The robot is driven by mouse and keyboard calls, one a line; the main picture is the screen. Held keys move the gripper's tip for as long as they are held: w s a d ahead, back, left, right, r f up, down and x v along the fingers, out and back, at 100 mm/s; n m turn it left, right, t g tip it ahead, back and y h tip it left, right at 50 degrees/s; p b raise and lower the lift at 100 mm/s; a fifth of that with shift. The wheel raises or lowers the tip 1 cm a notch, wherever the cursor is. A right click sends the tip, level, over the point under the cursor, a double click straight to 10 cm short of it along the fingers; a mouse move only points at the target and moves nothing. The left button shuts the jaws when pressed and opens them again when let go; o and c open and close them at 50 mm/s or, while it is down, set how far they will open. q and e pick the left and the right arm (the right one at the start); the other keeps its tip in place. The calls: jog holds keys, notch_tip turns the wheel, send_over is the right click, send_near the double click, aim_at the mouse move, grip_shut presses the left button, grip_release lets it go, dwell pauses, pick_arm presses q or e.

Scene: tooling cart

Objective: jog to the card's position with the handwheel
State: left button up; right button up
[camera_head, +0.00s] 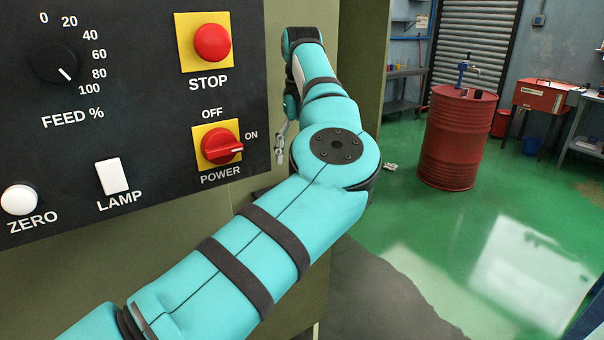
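Neither a handwheel nor a card can be made out in the head view. A black control panel (130,140) fills the left side. It carries a FEED % dial (48,52), its white mark pointing down-right toward 100. A red POWER knob (221,146) on a yellow plate has its handle toward ON. A teal arm of mine comes in from the lower left and bends back up past the panel's right edge. Its small grey gripper (281,143) hangs just right of the POWER knob, apart from it. Its finger opening is too small to tell. My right gripper is not visible.
The panel also has a red STOP button (212,43), a white LAMP switch (112,177) and a white ZERO button (19,199). A red barrel (456,140) stands on the green floor (450,240) at right. Open floor lies in front of it.

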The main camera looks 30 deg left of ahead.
pick_arm(q)
notch_tip(320, 180, up, 4)
jog(key=shift+r, duration=0.1)
dwell(0.5)
